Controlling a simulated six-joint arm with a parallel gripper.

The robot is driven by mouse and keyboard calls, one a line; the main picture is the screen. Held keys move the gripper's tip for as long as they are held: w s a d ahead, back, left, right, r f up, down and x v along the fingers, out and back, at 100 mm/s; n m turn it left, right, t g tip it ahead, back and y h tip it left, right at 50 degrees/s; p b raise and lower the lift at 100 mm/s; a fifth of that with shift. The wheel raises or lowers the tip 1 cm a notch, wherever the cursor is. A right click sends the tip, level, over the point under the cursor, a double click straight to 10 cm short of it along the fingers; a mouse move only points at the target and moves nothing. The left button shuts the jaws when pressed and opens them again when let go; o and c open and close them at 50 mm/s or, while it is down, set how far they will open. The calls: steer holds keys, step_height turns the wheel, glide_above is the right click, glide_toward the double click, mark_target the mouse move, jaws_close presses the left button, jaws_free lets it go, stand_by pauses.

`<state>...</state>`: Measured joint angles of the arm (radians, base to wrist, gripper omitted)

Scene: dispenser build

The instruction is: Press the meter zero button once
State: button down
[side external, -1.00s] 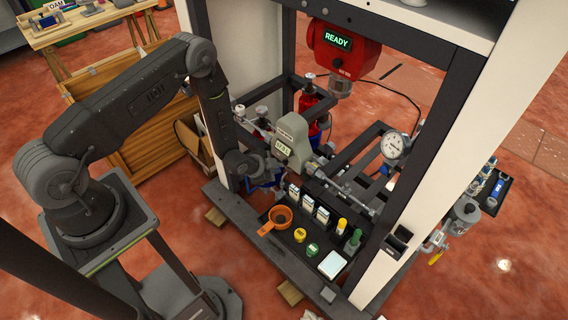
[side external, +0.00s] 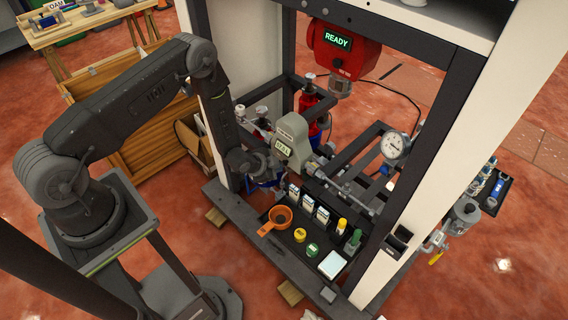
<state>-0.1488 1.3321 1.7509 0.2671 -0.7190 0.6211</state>
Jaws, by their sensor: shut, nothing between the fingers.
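The meter (side external: 292,138) is a grey-beige housing with a small lit digital display (side external: 283,147); its digits are too small to read surely. It stands inside the dark frame. I cannot make out the zero button on it. My gripper (side external: 271,166) is at the left of the meter, just below and beside the display. The fingers are small and dark here, shut with nothing held. I cannot tell whether the fingertips touch the meter.
A red unit (side external: 340,52) reading READY hangs above. A pressure gauge (side external: 395,147) and pipes stand to the right. In front, a black tray (side external: 290,238) holds an orange funnel (side external: 279,217), small boxes (side external: 307,203) and caps.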

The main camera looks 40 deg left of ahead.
steer(key=shift+w, duration=0.45)
stand_by(0.6)
steer(key=shift+s, duration=0.9)
steer(key=shift+s, duration=0.1)
steer(key=s, duration=0.4)
steer(key=shift+s, duration=0.4)
